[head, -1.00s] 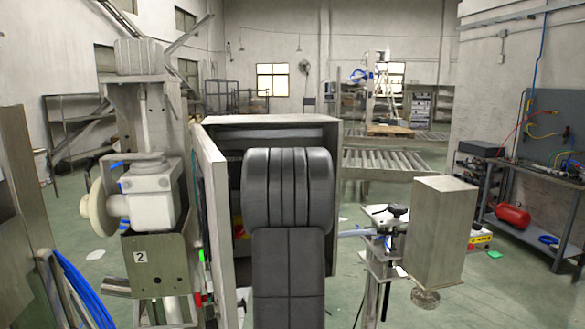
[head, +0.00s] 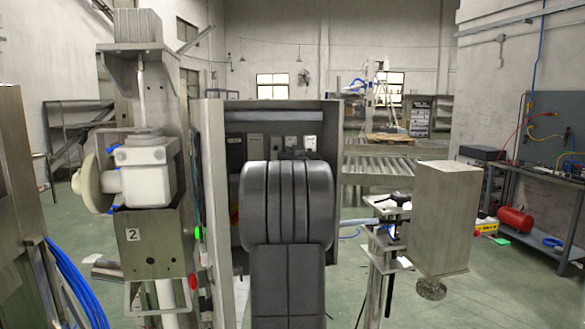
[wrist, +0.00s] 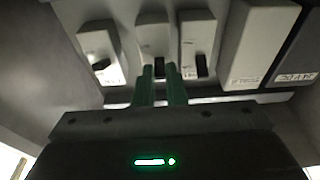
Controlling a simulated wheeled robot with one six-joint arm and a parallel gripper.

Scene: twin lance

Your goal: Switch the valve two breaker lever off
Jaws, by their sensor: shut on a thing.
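In the wrist view, three pale breakers sit side by side: a left one (wrist: 102,50), a middle one (wrist: 154,32) and a right one (wrist: 198,32). Dark levers show on the left and right ones; their labels are too blurred to read, so I cannot tell which is valve two. My gripper (wrist: 160,72) has its green fingers at the lower end of the middle breaker, shut on its lever (wrist: 159,66), which is mostly hidden. In the head view my arm hides the gripper. The open cabinet (head: 270,116) shows small breakers (head: 290,143) at its back.
The cabinet door (head: 213,200) stands open on the left, close to my arm. A valve unit marked 2 (head: 148,185) stands left of it. A wider pale box (wrist: 252,45) is right of the breakers.

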